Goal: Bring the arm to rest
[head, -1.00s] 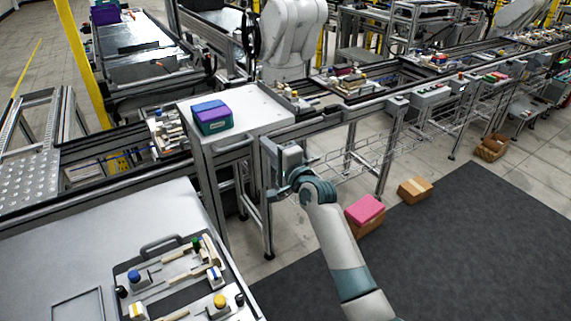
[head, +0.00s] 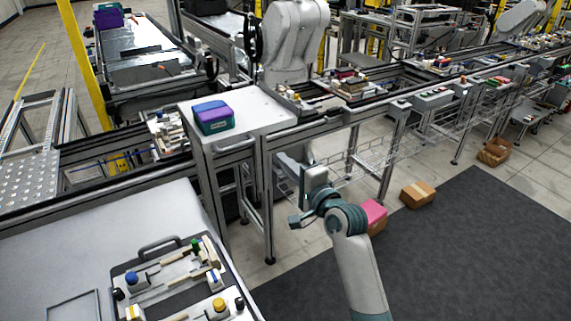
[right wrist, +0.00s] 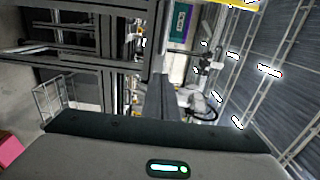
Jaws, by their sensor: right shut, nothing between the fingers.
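My right arm comes in from the bottom right of the head view, with its forearm over the floor mat and its elbow and wrist bent. My right gripper (head: 290,168) is partly hidden behind the wrist, in front of the side of the small white-topped stand (head: 255,108). In the right wrist view the gripper's dark fingers (right wrist: 165,100) are together, with nothing held. My left gripper is not in view.
A tray (head: 150,312) with several tools lies on the pale table (head: 60,230). A purple-and-teal box (head: 213,117) sits on the stand. A pink-topped box (head: 374,213) and a cardboard box (head: 417,194) stand on the floor. The dark mat (head: 470,250) is clear.

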